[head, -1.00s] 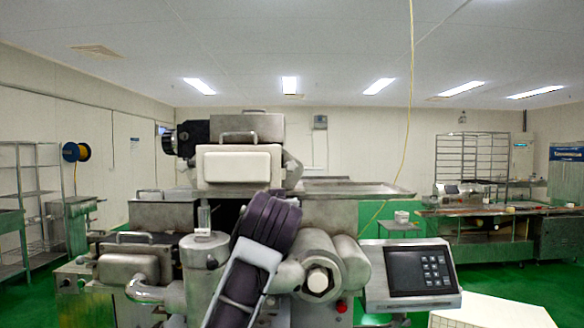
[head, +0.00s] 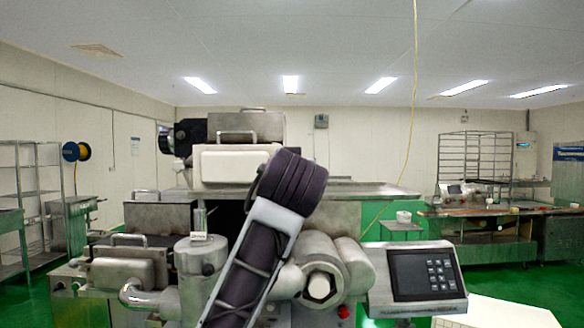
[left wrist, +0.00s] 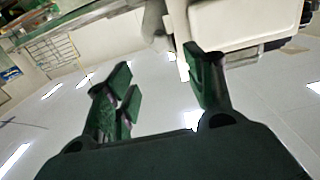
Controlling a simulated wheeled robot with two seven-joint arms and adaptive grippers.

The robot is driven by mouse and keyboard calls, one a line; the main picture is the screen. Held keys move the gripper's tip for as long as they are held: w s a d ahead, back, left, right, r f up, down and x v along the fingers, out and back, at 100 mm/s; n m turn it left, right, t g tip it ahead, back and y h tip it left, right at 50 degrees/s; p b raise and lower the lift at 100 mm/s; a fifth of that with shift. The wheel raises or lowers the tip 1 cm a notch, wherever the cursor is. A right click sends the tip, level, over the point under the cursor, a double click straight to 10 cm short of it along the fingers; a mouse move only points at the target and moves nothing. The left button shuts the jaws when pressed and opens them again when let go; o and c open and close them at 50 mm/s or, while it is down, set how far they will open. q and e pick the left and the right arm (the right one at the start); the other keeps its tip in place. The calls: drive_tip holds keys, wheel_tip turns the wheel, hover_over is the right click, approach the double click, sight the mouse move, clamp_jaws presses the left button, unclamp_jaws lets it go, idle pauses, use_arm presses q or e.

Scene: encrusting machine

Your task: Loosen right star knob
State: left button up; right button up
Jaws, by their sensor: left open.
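I cannot make out the right star knob clearly in either view. The encrusting machine (head: 350,210) stands straight ahead, with a white box-shaped housing (head: 222,163) on its upper part. My left arm rises in front of the machine and covers the area at the right of this housing. My left gripper is hidden in the head view. In the left wrist view my left gripper (left wrist: 165,82) is open and empty, its dark green fingers wide apart. The white housing (left wrist: 250,22) is just past one finger; a blurred grey part (left wrist: 155,25) is beside it. My right gripper is not in view.
A control panel (head: 425,275) with a keypad is at the machine's right. A large hex-ended cylinder (head: 320,286) is beside my arm. A clear cup-like part (head: 199,222) stands on the left cylinder. A white-topped block (head: 500,312) is at the lower right.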

use_arm(q)
drive_tip(key=w+p, duration=0.3)
drive_tip(key=w, duration=1)
drive_tip(key=shift+w, duration=0.25)
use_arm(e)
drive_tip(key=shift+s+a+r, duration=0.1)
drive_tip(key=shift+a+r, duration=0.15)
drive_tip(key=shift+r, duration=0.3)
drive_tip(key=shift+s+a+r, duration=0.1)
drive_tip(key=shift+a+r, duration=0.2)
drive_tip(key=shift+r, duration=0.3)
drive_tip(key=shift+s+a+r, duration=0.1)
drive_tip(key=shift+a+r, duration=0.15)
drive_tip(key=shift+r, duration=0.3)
use_arm(q)
drive_tip(key=c, duration=0.9)
drive_tip(key=shift+c, duration=0.6)
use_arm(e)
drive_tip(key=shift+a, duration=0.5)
